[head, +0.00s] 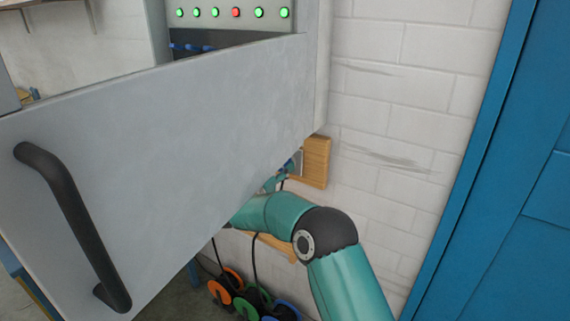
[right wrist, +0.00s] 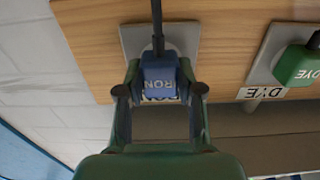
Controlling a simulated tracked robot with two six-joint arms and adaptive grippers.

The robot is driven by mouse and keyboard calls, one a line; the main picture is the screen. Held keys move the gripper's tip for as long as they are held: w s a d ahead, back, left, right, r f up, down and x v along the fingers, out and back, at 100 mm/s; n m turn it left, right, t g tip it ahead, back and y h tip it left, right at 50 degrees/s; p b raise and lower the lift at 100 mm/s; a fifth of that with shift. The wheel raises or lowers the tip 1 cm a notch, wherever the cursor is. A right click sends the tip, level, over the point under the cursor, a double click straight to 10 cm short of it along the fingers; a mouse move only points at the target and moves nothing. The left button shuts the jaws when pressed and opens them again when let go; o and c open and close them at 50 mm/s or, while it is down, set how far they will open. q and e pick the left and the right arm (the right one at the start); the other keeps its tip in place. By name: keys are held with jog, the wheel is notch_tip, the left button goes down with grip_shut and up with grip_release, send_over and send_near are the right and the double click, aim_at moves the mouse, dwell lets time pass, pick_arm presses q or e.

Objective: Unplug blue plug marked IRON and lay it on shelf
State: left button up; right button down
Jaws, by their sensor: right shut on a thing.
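The blue plug (right wrist: 158,74) with white lettering, of which "RON" can be read, is between the fingertips of my right gripper (right wrist: 160,82) in the right wrist view. The gripper is shut on it. A black cord runs up from the plug. A grey socket plate (right wrist: 130,42) is behind it on a wooden board (right wrist: 225,45). I cannot tell whether the plug's pins are in the socket. In the head view the right gripper (head: 273,183) is mostly hidden by a grey panel. A narrow wooden shelf (head: 281,248) shows partly behind my right arm. My left gripper is not in view.
A green plug (right wrist: 295,66) marked DYE is beside it at the right. The large grey panel (head: 180,125) with a black handle (head: 68,215) stands in front of the arm. Cable reels, including an orange one (head: 217,293), are below. A blue door (head: 520,200) is at the right.

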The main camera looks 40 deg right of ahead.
jog(key=shift+v, duration=2.55)
jog(key=shift+f, duration=0.15)
